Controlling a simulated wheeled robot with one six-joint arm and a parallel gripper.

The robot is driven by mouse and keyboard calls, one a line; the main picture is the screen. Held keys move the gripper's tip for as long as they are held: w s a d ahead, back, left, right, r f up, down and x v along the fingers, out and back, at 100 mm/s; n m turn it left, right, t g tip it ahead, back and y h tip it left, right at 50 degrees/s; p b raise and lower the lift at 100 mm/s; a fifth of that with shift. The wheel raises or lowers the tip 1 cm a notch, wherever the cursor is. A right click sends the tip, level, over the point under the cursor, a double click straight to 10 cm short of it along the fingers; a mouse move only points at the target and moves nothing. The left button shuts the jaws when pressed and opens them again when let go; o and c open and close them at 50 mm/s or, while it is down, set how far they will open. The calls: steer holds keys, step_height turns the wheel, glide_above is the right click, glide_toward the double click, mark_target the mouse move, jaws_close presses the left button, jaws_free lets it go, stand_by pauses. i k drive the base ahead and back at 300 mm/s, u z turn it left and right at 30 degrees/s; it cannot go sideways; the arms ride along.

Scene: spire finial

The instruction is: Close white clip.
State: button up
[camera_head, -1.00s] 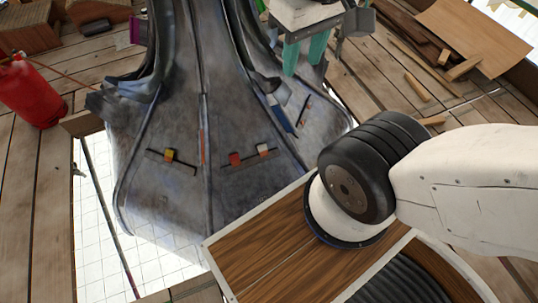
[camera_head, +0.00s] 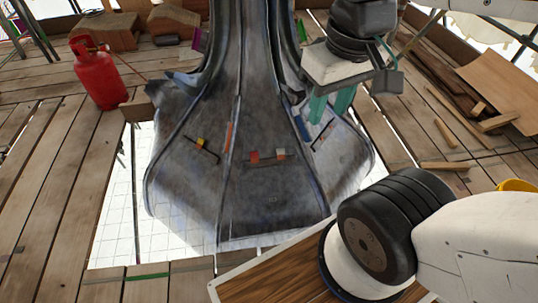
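A small clip with a pale, whitish part (camera_head: 281,153) sits on a dark bar on the front face of the grey metal spire (camera_head: 270,205). Whether it is open or shut is too small to tell. A red clip (camera_head: 254,156) sits just left of it on the same bar. My gripper (camera_head: 331,106) has two teal fingers, spread apart with nothing visible between them. It is above and to the right of the pale clip, apart from it, in front of the spire's right side.
An orange-yellow clip (camera_head: 200,143) is on the left face, and a blue piece (camera_head: 300,125) is near my gripper. A red gas cylinder (camera_head: 97,73) stands at left. Planks (camera_head: 495,120) lie at right. Openings surround the spire's base.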

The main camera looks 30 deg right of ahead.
mark_target(280, 152)
steer(key=i, duration=0.55)
steer(key=z, duration=0.6)
steer(key=i, duration=0.45)
steer(key=z, duration=0.05)
